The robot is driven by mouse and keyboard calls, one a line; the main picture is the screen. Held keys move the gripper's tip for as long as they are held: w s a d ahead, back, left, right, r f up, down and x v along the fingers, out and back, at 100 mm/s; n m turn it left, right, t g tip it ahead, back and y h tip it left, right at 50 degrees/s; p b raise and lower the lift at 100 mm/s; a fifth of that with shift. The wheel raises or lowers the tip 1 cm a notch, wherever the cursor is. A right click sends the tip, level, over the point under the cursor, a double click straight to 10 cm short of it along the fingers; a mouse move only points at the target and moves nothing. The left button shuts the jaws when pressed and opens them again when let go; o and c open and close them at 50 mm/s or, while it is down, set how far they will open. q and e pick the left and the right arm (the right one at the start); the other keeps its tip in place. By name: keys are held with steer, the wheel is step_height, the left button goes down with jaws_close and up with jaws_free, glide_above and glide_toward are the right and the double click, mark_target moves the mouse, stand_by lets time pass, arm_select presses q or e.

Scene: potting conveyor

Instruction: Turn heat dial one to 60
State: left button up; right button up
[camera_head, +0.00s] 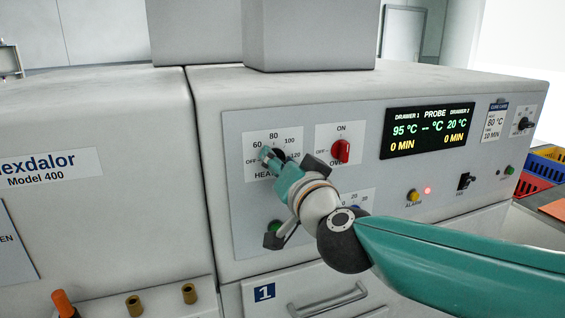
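The heat dial (279,155) is a dark knob on a white scale plate (257,139) marked OFF, 60, 80, 100 and 120. My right gripper (271,159) reaches it from the lower right, its fingertips at the knob. The fingers cover much of the knob and part of the HEAT label, so the pointer setting is hard to read. I cannot tell whether the fingers are closed on the knob or only beside it. The display (428,131) reads 95 °C for drawer 1 and 20 °C for drawer 2. My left gripper is not in view.
A red switch (341,151) marked ON and OFF sits right of the dial. A green button (274,227) and a partly hidden blue-marked dial (356,208) lie below. A yellow alarm button (413,196) is further right. Drawer 1's handle (330,300) is at the bottom.

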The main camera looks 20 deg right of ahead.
steer(key=c, duration=0.5)
steer(key=shift+f+m+b, duration=0.1)
steer(key=shift+m+b, duration=0.2)
steer(key=shift+m, duration=1.1)
steer(key=shift+d, duration=0.1)
steer(key=o, duration=1.2)
steer(key=shift+c, duration=0.2)
steer(key=s, duration=1.2)
steer(key=shift+d, duration=0.2)
